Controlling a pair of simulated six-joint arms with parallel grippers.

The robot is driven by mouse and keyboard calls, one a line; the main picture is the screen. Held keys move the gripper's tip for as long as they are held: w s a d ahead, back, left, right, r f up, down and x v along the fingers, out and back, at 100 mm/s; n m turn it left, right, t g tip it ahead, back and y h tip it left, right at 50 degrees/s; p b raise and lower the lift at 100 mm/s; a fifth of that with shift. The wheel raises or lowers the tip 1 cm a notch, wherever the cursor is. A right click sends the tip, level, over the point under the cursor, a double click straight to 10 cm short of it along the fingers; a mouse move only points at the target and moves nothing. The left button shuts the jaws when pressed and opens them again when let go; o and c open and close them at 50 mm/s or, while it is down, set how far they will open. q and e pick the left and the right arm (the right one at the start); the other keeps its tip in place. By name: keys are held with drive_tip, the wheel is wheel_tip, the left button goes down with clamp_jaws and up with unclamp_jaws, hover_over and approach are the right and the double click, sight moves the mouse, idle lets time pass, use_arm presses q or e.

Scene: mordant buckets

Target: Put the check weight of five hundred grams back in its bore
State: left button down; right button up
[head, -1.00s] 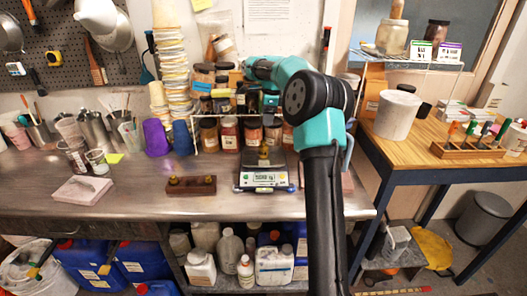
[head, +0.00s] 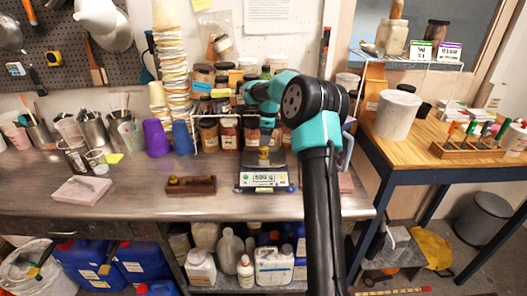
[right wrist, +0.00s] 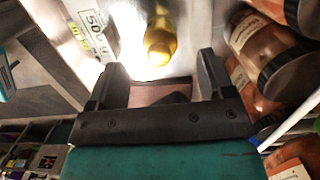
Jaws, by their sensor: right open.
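The brass check weight (head: 263,156) stands on the pan of the bench scale (head: 263,180), and the scale's display appears to read 500. In the right wrist view the weight (right wrist: 160,43) lies just beyond the fingertips, roughly midway between them. My right gripper (head: 266,135) is over the scale; its two fingers (right wrist: 160,72) are apart with nothing held between them. A dark wooden block (head: 191,186) lies on the bench left of the scale, with a brass knob visible at its left end. Its bores are too small to make out. My left gripper is not in view.
Jars (head: 229,133) crowd a rack behind the scale. A purple cup (head: 156,137) and blue cup (head: 183,138) stand behind the block. A pale slab (head: 81,189) lies at the left. The bench front around the block is clear.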

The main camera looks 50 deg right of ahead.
drive_tip(key=shift+w+a+f, duration=0.15)
drive_tip(key=shift+f, duration=2.2)
drive_tip(key=shift+c, duration=0.3)
drive_tip(key=c, duration=1.3)
drive_tip(key=shift+o, duration=0.2)
drive_tip(key=shift+r, duration=0.15)
drive_tip(key=shift+r, duration=1.6)
drive_tip(key=shift+a+r, duration=0.15)
drive_tip(key=shift+a, duration=0.05)
drive_tip(key=s+a+r, duration=0.1)
drive_tip(key=s+a, duration=0.9)
drive_tip(key=a, duration=0.1)
drive_tip(key=shift+s+a+r, duration=0.15)
drive_tip(key=shift+s+a, duration=0.1)
drive_tip(key=shift+a, duration=0.1)
